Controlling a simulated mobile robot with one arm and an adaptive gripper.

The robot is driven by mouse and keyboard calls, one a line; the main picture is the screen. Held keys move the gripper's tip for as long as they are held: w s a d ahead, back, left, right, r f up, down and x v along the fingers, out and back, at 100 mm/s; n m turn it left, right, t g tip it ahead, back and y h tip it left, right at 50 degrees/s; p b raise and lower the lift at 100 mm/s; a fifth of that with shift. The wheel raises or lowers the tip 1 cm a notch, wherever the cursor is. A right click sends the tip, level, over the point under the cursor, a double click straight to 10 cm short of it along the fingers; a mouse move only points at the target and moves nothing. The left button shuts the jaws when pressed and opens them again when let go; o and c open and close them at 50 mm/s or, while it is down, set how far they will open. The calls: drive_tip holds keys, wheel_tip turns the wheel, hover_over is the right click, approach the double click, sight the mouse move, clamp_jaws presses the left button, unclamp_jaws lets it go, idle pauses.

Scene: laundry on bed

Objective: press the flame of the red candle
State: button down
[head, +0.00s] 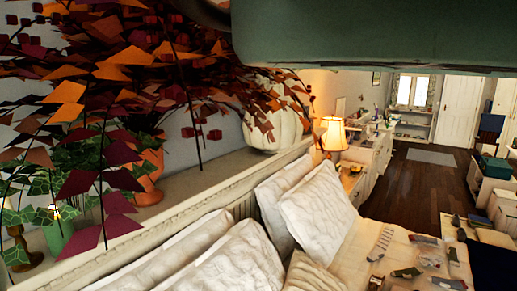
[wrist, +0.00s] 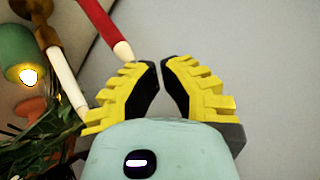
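The red candle (wrist: 97,22) shows in the wrist view at the upper left, slanting down from the top edge. Its pale, rounded tip (wrist: 123,52) lies just left of my gripper's fingertips, and I cannot tell whether they touch. My gripper (wrist: 160,62) has yellow and black fingers whose tips lie almost together, with nothing between them. I cannot make out the red candle in the head view, where leaves cover much of the left side.
A white candle (wrist: 66,78) hangs from a brown holder (wrist: 44,18) in the wrist view, left of the fingers. A green cup (wrist: 22,38) with a glowing light is farther left. In the head view, a leafy plant (head: 120,155) crowds the shelf (head: 185,192), beside a white pumpkin (head: 270,125).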

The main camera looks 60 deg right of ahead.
drive_tip(key=shift+r, duration=0.8)
wheel_tip(320, 180, up, 5)
drive_tip(key=shift+a+f+p, duration=0.1)
drive_tip(key=shift+p, duration=0.95)
